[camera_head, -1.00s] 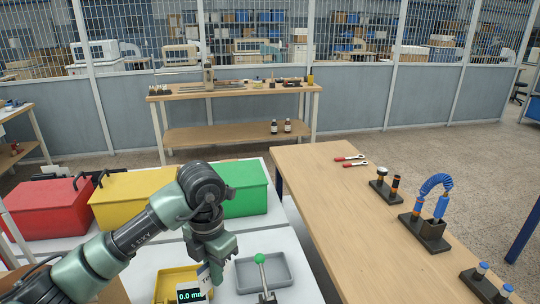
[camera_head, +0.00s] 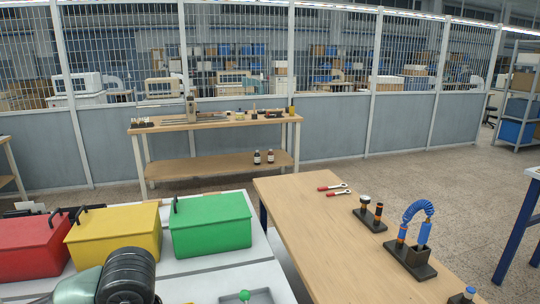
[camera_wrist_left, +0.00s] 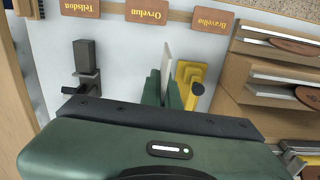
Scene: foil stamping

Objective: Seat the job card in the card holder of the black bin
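In the left wrist view, my left gripper (camera_wrist_left: 163,92) has its two dark green fingers close together. A thin pale card (camera_wrist_left: 166,58), seen nearly edge-on, stands up between them; I take it to be the job card, though its face and print do not show. My left arm (camera_head: 115,280) shows at the bottom left of the head view, with its gripper below the frame. I cannot make out the black bin or its card holder for sure. My right gripper is in neither view.
Red (camera_head: 32,245), yellow (camera_head: 115,234) and green (camera_head: 210,224) bins stand in a row on the white table. The wooden table (camera_head: 325,230) holds tools and dark stands at its right. In the wrist view, a black stand (camera_wrist_left: 88,68) and yellow bracket (camera_wrist_left: 188,80) flank the card, near name plates (camera_wrist_left: 147,13).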

